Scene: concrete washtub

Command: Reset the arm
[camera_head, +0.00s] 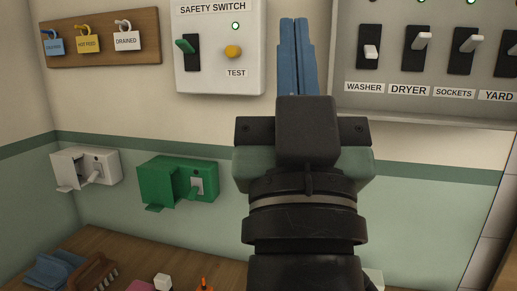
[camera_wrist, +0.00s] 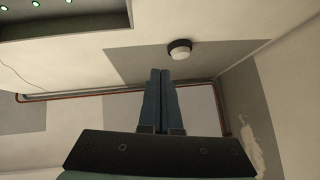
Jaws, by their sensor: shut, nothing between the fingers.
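My gripper (camera_head: 297,58) is raised in front of the wall, between the safety switch box and the breaker panel in the head view. Its blue fingers point up and lie together, shut with nothing between them. In the wrist view my gripper (camera_wrist: 161,76) also shows its two fingers side by side, pointing toward the ceiling and a round lamp (camera_wrist: 179,48). My gripper and wrist hide part of the wall and the left edge of the panel.
The safety switch box (camera_head: 218,78) and the breaker panel (camera_head: 430,85) flank my gripper. A tag board (camera_head: 75,56) hangs at left. A white socket box (camera_head: 70,165) and a green socket box (camera_head: 165,180) sit lower. A wooden surface (camera_head: 120,250) below holds brushes and small items.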

